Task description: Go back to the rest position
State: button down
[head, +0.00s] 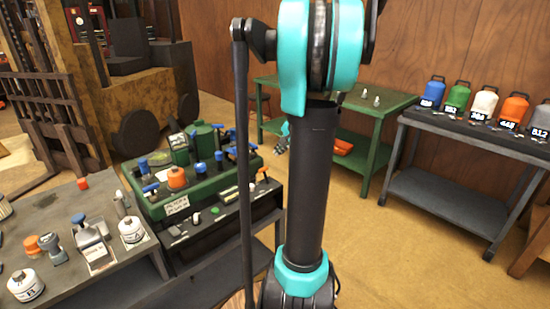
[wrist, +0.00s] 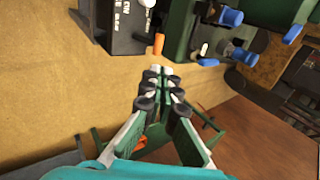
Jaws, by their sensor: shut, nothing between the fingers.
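My gripper (wrist: 162,74) shows in the wrist view, with its fingers together and nothing between the tips. It is in the air, and the black control panel (wrist: 125,25) with its orange lever (wrist: 158,44) appears beyond the tips. In the head view my arm stands upright across the middle. A small teal and grey part of my gripper (head: 283,138) shows just left of the arm, in front of the green table. Much of the hand is hidden there.
A green hydraulic unit (head: 150,205) with valves and blue handles stands left of my arm. A grey bench (head: 75,280) holds canisters and fittings at lower left. A green table (head: 385,122) and a shelf (head: 450,190) with coloured weights stand right. Open floor (head: 400,270) lies lower right.

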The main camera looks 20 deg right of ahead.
jog(key=s+a+f+n+g, duration=0.2)
jog(key=s+a+f+n, duration=0.25)
jog(key=s+a, duration=0.6)
jog(key=s+a+f+n+h, duration=0.1)
jog(key=s+a+f+n, duration=0.3)
jog(key=s, duration=0.3)
jog(key=s+a+f+n+h, duration=0.1)
jog(key=s+a+f+n, duration=0.2)
jog(key=s, duration=0.5)
jog(key=shift+a+f+n+g+h, duration=0.35)
jog(key=shift+a+n, duration=0.4)
jog(key=shift+n, duration=0.5)
